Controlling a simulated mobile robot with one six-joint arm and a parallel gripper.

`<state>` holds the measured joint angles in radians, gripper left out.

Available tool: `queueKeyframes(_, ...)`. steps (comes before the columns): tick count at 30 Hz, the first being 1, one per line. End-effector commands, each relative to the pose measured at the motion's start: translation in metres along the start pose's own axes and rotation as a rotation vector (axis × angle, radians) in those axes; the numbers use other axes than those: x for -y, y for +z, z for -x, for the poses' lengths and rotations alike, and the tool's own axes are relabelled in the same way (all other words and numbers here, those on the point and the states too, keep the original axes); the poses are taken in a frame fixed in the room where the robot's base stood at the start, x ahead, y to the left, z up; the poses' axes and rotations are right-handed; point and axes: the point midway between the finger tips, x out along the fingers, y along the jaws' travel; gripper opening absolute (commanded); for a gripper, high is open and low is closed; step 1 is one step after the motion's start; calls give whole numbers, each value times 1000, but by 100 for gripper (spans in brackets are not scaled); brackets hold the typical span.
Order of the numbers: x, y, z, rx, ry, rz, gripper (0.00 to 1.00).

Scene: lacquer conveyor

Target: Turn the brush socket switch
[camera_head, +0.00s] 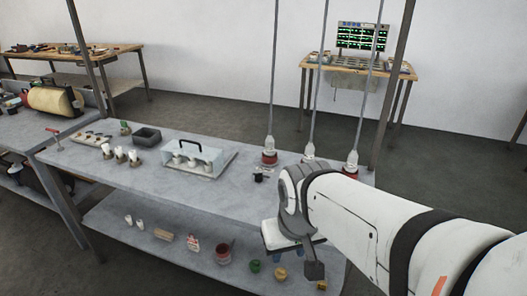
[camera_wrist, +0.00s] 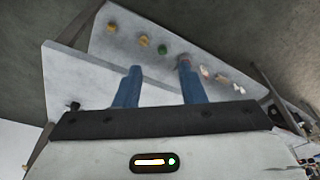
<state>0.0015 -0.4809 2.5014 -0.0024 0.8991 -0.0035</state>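I cannot make out for certain which thing is the brush socket switch. A small black fitting (camera_head: 258,177) stands on the upper tabletop (camera_head: 215,203), left of my arm, and is too small to read. My gripper (camera_head: 290,252) is at the right part of the bench's front edge, partly hidden by my own wrist. In the wrist view its two blue fingers (camera_wrist: 157,72) stand well apart with nothing between them. A small dark knob-like thing (camera_wrist: 73,106) shows left of the fingers; I cannot tell what it is.
Vertical rods end in red-based fittings (camera_head: 269,158) behind my arm. The lower shelf (camera_head: 150,250) holds a red jar (camera_head: 223,255) and small coloured items. The tabletop's front middle is clear.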

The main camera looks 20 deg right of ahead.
Motion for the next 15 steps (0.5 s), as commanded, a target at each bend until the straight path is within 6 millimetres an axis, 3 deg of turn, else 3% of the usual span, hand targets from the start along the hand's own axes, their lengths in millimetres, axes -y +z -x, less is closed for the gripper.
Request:
queueKeyframes(5,-2,-9,2,5,1,10,49)
queueKeyframes(8,5,-32,5,19,5,34,50)
queueKeyframes(15,-23,-132,0,76,8,171,50)
